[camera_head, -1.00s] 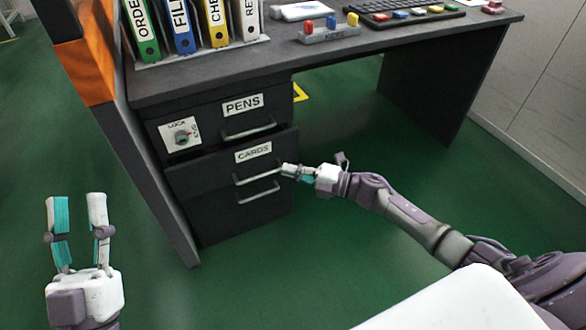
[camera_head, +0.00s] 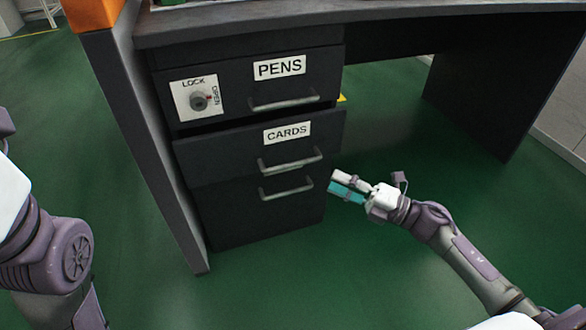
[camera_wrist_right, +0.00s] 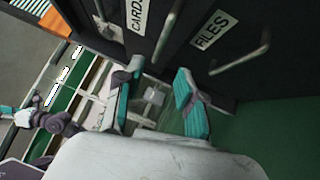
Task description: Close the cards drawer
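The dark CARDS drawer (camera_head: 225,160) is the middle drawer of the desk pedestal. It stands out a little from the PENS drawer above, with a dark gap along its top. Its metal handle (camera_head: 290,160) is bare. My right gripper (camera_head: 350,187) is just right of the drawer front, apart from the handle. In the right wrist view its two teal-padded fingers (camera_wrist_right: 157,103) are spread, with nothing between them; the CARDS label (camera_wrist_right: 137,12) is beyond them. My left gripper is outside the head view; a teal-and-white part of it seems to show at the wrist view's left edge.
The PENS drawer (camera_head: 240,88) above looks shut and carries a lock dial (camera_head: 199,101). A lower drawer (camera_head: 260,215), labelled FILES (camera_wrist_right: 210,30) in the wrist view, is below. The desk's side panel (camera_head: 150,150) is at left. Green floor is clear at right.

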